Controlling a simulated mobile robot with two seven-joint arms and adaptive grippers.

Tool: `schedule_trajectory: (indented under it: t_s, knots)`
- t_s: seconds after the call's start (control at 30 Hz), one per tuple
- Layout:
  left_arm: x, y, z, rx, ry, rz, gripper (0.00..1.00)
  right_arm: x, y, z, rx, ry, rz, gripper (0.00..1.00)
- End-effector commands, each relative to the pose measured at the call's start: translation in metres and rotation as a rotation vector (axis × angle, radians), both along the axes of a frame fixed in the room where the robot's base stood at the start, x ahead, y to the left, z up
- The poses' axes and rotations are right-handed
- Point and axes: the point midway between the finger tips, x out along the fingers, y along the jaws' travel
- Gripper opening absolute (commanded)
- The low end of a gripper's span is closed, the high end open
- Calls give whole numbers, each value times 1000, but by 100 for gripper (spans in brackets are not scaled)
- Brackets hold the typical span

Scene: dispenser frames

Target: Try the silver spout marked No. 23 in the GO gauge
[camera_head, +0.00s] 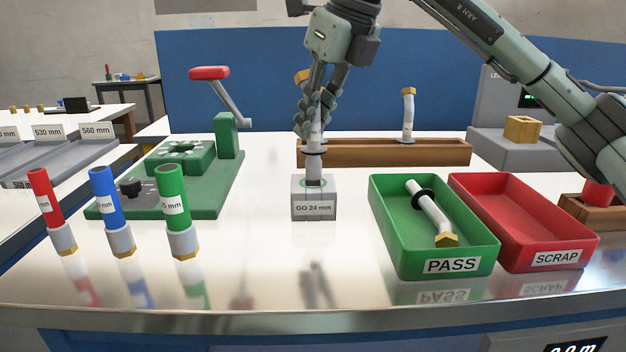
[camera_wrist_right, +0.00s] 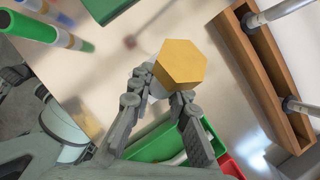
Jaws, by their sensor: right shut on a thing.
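My right gripper (camera_head: 314,128) is shut on a silver spout (camera_head: 314,166), which is upright with its dark collar just below the fingers. Its brass hex nut shows at the top in the right wrist view (camera_wrist_right: 182,65). The number on its label is too small to read. The spout's lower end is at the round, green-rimmed opening on top of the grey GO 24 mm gauge block (camera_head: 314,208) and appears to sit in it. I cannot tell how deep it goes. My left gripper is not in view.
A wooden rack (camera_head: 450,153) behind holds another spout (camera_head: 408,115). The green PASS tray (camera_head: 388,222) holds a spout; the red SCRAP tray (camera_head: 545,225) looks empty. A green fixture (camera_head: 215,195) and red, blue and green-topped gauges (camera_head: 175,190) stand left. The front table is clear.

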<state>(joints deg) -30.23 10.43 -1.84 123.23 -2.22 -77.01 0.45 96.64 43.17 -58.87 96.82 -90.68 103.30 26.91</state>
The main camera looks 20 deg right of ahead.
Motion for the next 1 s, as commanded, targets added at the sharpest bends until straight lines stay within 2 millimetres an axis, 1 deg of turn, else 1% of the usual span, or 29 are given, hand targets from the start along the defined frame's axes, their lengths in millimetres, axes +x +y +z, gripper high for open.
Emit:
schedule_trajectory:
  t_s: [0.17,0.27,0.77,0.8,1.0]
  knots:
    - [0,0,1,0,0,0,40,0,0,1,1,-2,0,0]
    - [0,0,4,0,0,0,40,0,0,6,1,-3,0,0]
    - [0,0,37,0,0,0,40,0,0,46,1,-3,0,0]
    - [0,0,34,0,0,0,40,0,0,47,2,-4,0,0]
    - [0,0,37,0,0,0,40,0,0,60,1,-3,0,0]
